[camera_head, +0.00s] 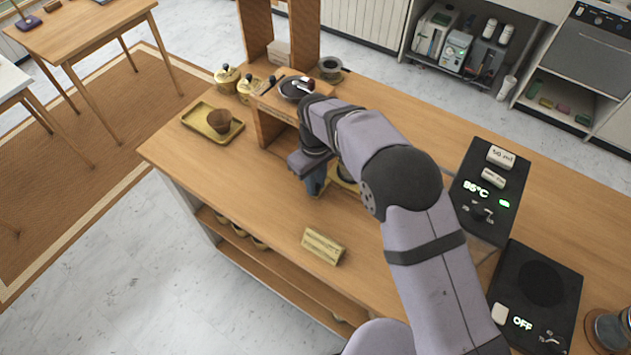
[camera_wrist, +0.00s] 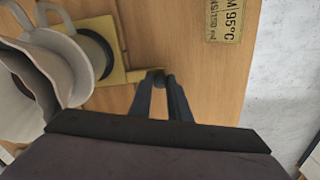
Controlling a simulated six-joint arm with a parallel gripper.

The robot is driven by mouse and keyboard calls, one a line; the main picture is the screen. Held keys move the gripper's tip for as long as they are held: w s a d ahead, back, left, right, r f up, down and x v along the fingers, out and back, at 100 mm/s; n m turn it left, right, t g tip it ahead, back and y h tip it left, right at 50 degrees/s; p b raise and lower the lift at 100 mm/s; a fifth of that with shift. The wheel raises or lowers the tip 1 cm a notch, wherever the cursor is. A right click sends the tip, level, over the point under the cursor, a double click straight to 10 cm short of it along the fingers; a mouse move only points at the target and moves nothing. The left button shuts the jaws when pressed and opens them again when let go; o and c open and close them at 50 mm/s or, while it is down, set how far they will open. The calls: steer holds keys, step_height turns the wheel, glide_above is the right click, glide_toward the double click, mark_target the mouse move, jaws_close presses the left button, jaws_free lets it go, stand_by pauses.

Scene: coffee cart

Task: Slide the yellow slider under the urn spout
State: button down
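The yellow slider (camera_wrist: 100,32) shows in the wrist view as a flat yellow plate with a thin arm reaching right to a dark round knob. A black ring and a pale ceramic vessel (camera_wrist: 60,62) sit over its left part. My gripper (camera_wrist: 160,80) has its two fingers close against both sides of the knob and looks shut on it. In the head view my gripper (camera_head: 316,184) is low over the counter. A bit of yellow (camera_head: 346,176) shows just right of it; my arm hides most of the slider. I cannot make out the urn spout in either view.
A yellow label block (camera_head: 323,246) lies near the counter's front edge; a label (camera_wrist: 225,18) shows in the wrist view. A wooden stand (camera_head: 268,128) rises left of my gripper. A yellow tray (camera_head: 198,116) holds a brown cup. Black appliances (camera_head: 488,190) stand right.

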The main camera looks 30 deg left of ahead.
steer(key=shift+d, duration=0.1)
steer(key=d+b, duration=0.1)
steer(key=d, duration=1.7)
steer(key=shift+d, duration=0.1)
steer(key=c, duration=1.7)
jaws_free()
steer(key=shift+d, duration=0.1)
steer(key=shift+o, duration=0.2)
steer(key=shift+r, duration=0.2)
step_height(320, 180, up, 7)
steer(key=b, duration=0.2)
